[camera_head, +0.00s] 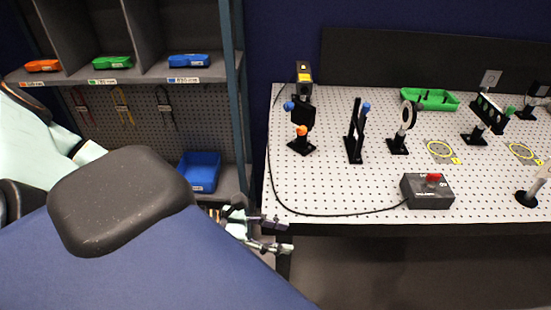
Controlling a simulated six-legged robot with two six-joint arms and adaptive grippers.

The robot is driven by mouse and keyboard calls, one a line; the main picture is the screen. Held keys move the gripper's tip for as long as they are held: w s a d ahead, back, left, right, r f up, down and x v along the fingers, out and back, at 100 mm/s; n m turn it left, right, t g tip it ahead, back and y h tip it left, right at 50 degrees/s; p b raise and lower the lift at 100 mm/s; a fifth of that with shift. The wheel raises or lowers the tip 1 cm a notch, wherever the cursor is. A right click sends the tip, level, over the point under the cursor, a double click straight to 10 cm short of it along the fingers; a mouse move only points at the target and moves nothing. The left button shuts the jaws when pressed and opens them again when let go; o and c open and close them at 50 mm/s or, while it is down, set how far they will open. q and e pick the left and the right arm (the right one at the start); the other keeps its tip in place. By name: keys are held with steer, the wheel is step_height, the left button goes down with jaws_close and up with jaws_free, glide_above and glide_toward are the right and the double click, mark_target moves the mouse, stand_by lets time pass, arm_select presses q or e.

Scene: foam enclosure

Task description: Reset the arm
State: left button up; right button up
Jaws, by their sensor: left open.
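My left gripper (280,235) shows low in the middle of the head view, just left of the optical table's front left corner. Its two fingers are apart and point right, with nothing visible between them. Its wrist is partly hidden behind a large blue surface in the foreground. Part of a pale arm of mine (40,140) shows at the left edge. My right gripper is not in view.
The perforated table (330,185) holds several black optic mounts, a green tray (430,99) and a control box with a red button (428,191). A cable (310,213) runs along its front left. Shelves with coloured bins, including a blue bin (199,171), stand left.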

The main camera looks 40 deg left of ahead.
arm_select(q)
steer(key=s+a+f+m+g+y+b, duration=0.1)
steer(key=s+f+m+g+y+b, duration=0.25)
steer(key=f+m, duration=0.4)
steer(key=s+a+f+m+g+y+b, duration=0.1)
steer(key=s+f+m+g+y+b, duration=0.25)
steer(key=f+m, duration=0.4)
steer(key=s+d+f+m+g+y+b, duration=0.1)
steer(key=s+d+f+m+g+b, duration=0.1)
steer(key=s+d+f+m+b, duration=0.5)
steer(key=s+f+m, duration=0.1)
steer(key=s+m, duration=0.1)
steer(key=m, duration=0.3)
steer(key=shift+m+g+y, duration=0.3)
steer(key=shift+g+y, duration=0.1)
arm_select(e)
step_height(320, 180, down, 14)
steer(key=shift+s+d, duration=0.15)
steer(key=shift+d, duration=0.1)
arm_select(q)
steer(key=shift+f, duration=0.1)
steer(key=shift+d, duration=0.15)
